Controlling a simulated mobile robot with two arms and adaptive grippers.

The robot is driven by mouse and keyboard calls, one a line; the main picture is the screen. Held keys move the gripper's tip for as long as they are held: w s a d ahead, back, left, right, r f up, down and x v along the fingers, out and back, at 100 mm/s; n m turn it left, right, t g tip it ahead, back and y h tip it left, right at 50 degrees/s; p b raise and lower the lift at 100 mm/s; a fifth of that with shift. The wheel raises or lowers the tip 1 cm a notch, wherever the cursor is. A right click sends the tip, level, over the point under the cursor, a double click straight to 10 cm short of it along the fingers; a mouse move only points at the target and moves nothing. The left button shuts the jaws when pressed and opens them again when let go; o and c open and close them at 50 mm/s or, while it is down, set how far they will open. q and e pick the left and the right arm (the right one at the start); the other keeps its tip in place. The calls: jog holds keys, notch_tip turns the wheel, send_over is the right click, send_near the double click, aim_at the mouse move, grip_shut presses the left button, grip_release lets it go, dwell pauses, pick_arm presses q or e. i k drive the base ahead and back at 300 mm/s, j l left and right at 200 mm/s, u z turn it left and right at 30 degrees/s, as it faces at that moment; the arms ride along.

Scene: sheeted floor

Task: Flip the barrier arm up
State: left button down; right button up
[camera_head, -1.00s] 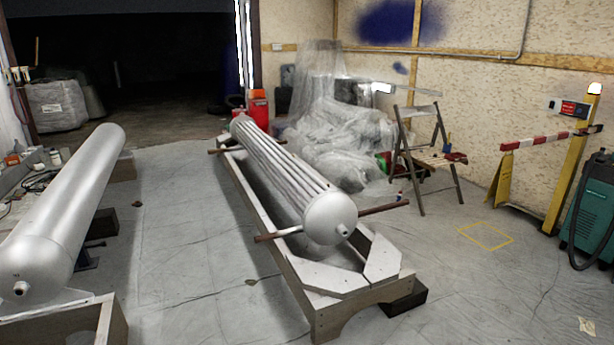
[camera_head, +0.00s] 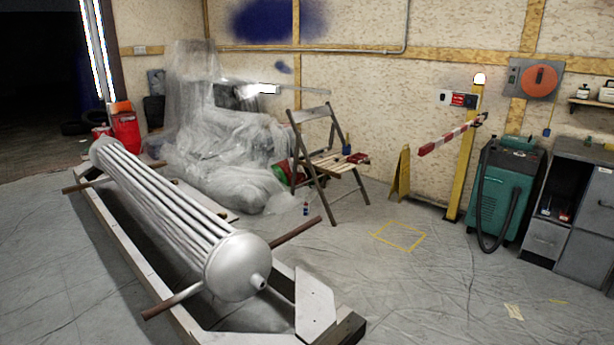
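The barrier arm (camera_head: 450,138) is a red-and-white striped bar at the right of the head view. It runs roughly level, sloping slightly down to the left from the yellow post (camera_head: 463,155). The post stands upright near the wall and has a lit lamp on top. A small box with a red label (camera_head: 458,99) shows beside the post's upper part. Neither of my grippers is in view.
A silver ribbed tank on a wooden frame (camera_head: 190,318) fills the lower left. A folding chair (camera_head: 325,165), a yellow floor sign (camera_head: 402,175), a teal machine (camera_head: 508,190) and grey cabinets (camera_head: 588,235) stand toward the wall. Sheeted floor around the yellow taped square (camera_head: 400,236) is clear.

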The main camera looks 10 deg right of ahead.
aim_at(425, 150)
jog(key=i+l+z, duration=0.2)
jog(key=z, duration=0.2)
jog(key=i+l+z, duration=0.1)
jog(key=i+z, duration=0.75)
jog(key=i+j+z, duration=0.1)
jog(key=i+z, duration=0.15)
jog(key=z, duration=0.15)
jog(key=i+z, duration=0.1)
jog(key=i, duration=0.7)
jog(key=i+j, duration=0.1)
jog(key=i, duration=0.7)
jog(key=i+j+u, duration=0.1)
jog(key=i+j, duration=0.3)
jog(key=i+j+u, duration=0.1)
jog(key=i+j, duration=0.2)
jog(key=i, duration=0.25)
